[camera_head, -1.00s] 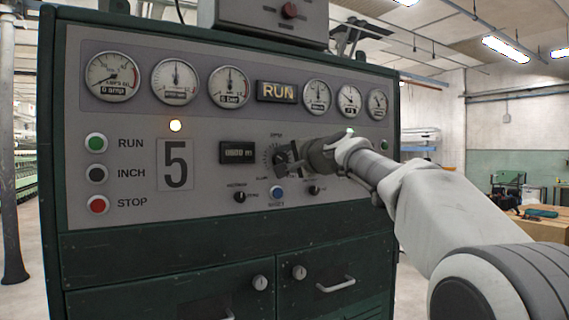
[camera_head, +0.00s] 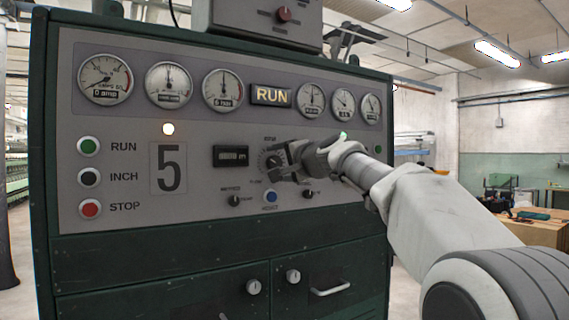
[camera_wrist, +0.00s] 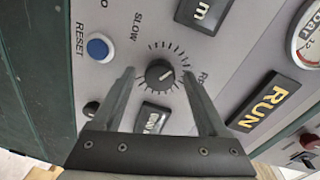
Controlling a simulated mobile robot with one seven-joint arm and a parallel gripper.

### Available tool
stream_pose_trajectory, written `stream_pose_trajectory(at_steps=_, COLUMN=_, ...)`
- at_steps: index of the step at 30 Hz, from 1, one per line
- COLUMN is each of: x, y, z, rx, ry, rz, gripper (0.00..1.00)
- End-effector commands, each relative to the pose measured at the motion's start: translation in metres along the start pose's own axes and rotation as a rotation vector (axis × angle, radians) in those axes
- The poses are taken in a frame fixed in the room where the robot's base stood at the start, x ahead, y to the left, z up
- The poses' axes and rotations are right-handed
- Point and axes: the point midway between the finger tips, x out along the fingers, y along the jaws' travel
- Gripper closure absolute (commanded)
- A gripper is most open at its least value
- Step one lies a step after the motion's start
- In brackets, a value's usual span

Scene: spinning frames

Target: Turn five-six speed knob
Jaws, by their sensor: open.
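The speed knob (camera_wrist: 159,73) is a small round black knob with a white pointer line, ringed by tick marks, with "SLOW" printed on one side. In the wrist view it sits between my two open fingertips (camera_wrist: 158,77), apart from both in the picture. I cannot tell how deep the fingers reach around it. In the head view my gripper (camera_head: 285,161) is at the panel (camera_head: 120,215) just right of the dial (camera_head: 268,160) and partly hides it. The panel carries a large "5" plate (camera_head: 168,168).
A blue reset button (camera_wrist: 97,47) and small black selector knobs (camera_head: 234,200) lie close below the dial. A counter display (camera_head: 231,156) is to its left. Gauges and a lit RUN sign (camera_head: 271,95) are above.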

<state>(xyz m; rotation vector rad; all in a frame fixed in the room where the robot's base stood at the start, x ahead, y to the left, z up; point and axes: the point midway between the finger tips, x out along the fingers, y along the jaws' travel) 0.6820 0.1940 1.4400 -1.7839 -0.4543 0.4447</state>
Motion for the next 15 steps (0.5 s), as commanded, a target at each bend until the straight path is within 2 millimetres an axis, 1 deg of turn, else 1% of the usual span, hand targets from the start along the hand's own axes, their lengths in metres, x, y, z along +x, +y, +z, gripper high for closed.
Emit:
stream_pose_trajectory(at_steps=5, x=-0.015, y=0.001, z=0.0, rx=-0.001, ry=0.002, rz=-0.001, gripper=0.24)
stream_pose_trajectory(at_steps=8, x=-0.031, y=0.002, z=0.0, rx=-0.001, ry=0.003, rz=-0.001, gripper=0.24)
stream_pose_trajectory(at_steps=15, x=-0.078, y=0.002, z=0.0, rx=-0.002, ry=0.004, rz=-0.001, gripper=0.24)
